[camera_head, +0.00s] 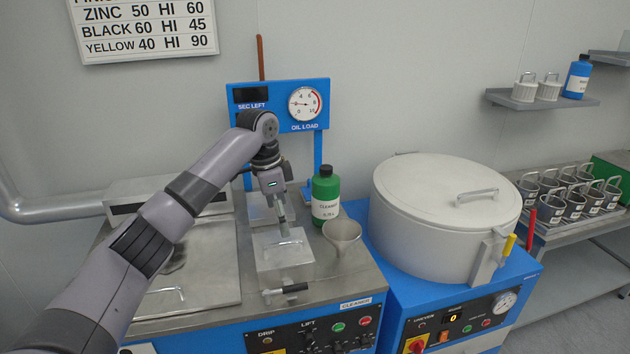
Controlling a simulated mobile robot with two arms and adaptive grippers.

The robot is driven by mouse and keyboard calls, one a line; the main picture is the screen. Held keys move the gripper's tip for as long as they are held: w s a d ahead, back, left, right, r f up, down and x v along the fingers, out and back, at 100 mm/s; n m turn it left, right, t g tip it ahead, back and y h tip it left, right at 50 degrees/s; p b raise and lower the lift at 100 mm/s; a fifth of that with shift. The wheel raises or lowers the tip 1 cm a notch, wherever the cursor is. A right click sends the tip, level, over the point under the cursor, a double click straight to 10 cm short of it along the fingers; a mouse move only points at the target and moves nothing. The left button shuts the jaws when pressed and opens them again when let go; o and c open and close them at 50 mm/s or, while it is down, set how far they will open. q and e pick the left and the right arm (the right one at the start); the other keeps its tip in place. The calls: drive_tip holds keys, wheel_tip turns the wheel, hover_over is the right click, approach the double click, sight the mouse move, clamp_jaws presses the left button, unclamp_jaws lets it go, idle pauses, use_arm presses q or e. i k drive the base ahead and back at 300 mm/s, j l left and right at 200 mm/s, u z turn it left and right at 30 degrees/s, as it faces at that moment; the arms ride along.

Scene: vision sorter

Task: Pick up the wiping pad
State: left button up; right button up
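I cannot make out a wiping pad for certain. My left gripper (282,222) points down in front of the gauge panel, above or just behind a square grey metal box with a handle on its lid (283,257). Its fingers look narrow and close together, and I cannot tell whether they are open, shut or holding something. A dark patch (176,257) shows on the steel top (210,268), partly hidden by my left arm; I cannot tell what it is. My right gripper is not in view.
A green cleaner bottle (325,195) and a grey funnel-like cup (343,237) stand close right of the gripper. A large lidded white drum (430,225) stands further right. Several handled baskets (551,208) sit on the right bench. A blue gauge panel (280,104) rises behind.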

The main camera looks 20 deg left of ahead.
sight(305, 192)
drive_tip(key=i+j, duration=0.2)
drive_tip(key=i, duration=0.35)
drive_tip(key=i+j, duration=0.2)
drive_tip(key=i, duration=0.35)
